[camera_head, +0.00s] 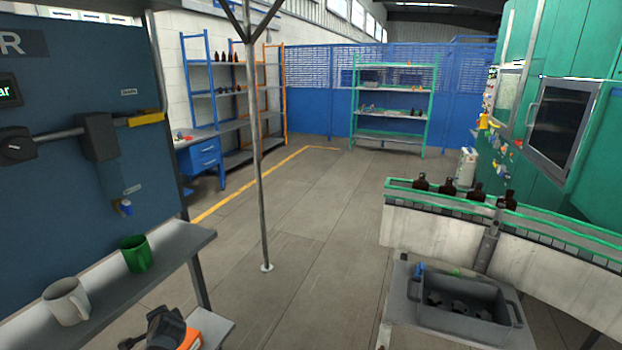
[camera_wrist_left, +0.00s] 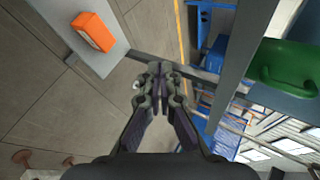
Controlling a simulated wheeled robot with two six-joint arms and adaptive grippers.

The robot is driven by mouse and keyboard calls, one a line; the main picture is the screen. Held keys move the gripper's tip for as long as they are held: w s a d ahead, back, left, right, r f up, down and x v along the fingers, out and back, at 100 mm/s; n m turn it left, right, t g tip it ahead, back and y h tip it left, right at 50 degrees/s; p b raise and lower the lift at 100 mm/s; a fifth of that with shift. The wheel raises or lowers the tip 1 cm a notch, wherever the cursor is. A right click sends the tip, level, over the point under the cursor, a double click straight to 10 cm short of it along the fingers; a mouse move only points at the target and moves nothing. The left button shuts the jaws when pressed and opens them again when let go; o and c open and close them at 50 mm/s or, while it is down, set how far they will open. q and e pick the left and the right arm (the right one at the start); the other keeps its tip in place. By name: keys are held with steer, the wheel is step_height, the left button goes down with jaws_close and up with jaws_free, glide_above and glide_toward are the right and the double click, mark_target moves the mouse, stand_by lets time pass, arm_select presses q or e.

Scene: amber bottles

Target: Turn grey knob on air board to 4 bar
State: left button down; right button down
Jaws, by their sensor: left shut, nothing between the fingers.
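The air board (camera_head: 60,210) is the dark blue panel at the left of the head view. A dark grey round knob (camera_head: 16,147) with a small pale mark sits on it at the left edge. A display (camera_head: 9,90) above it is cut off, showing only "ar" in green; the pressure figure is out of frame. My left gripper (camera_wrist_left: 158,72) is shut and empty in the wrist view, its fingers together. A dark shape low in the head view (camera_head: 165,328) appears to be this gripper, well below and right of the knob. My right gripper is not in view.
A pipe runs from the knob through a dark block (camera_head: 97,135) to a yellow handle (camera_head: 146,118). A white mug (camera_head: 66,302) and green mug (camera_head: 137,254) stand on the shelf below. An orange box (camera_wrist_left: 93,32) lies near my gripper. A thin post (camera_head: 258,160) stands right.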

arm_select(q)
steer(key=a+r+t+y+p, duration=0.1)
steer(key=a+r+y, duration=0.1)
steer(key=r, duration=1.4)
steer(key=a+r+y+p, duration=0.2)
steer(key=r+y, duration=0.1)
steer(key=r, duration=1.2)
steer(key=n+g+y, duration=0.2)
steer(key=n+y, duration=0.2)
glide_toward(19, 148)
steer(key=a+r, duration=0.1)
steer(key=a, duration=0.7)
steer(key=shift+w+a+r+b, duration=0.2)
steer(key=shift+a+b, duration=0.05)
steer(key=shift+b, duration=0.05)
steer(key=shift+w+f, duration=0.1)
